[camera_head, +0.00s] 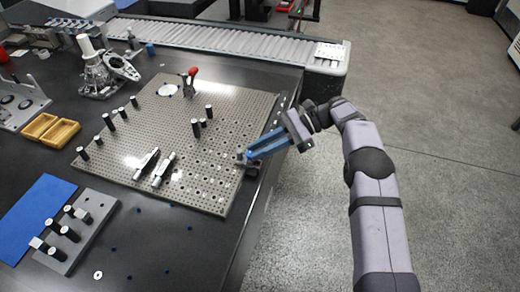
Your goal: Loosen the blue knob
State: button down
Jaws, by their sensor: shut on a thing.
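My gripper (246,157) has long blue fingers and reaches in from the right over the plate's right edge. Its fingertips are closed at a small dark fixture (250,171) on that edge, around what appears to be the blue knob. The knob is almost wholly hidden by the fingertips, and its blue is hard to tell from the fingers. The fixture is small in the picture, so its turn angle cannot be told.
A roller conveyor (220,42) runs behind.

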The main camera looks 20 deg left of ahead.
dwell(0.3)
jog(key=c, duration=1.6)
grip_release()
jog(key=shift+o, duration=0.2)
jog(key=shift+r, duration=0.15)
notch_tip(320, 180, up, 10)
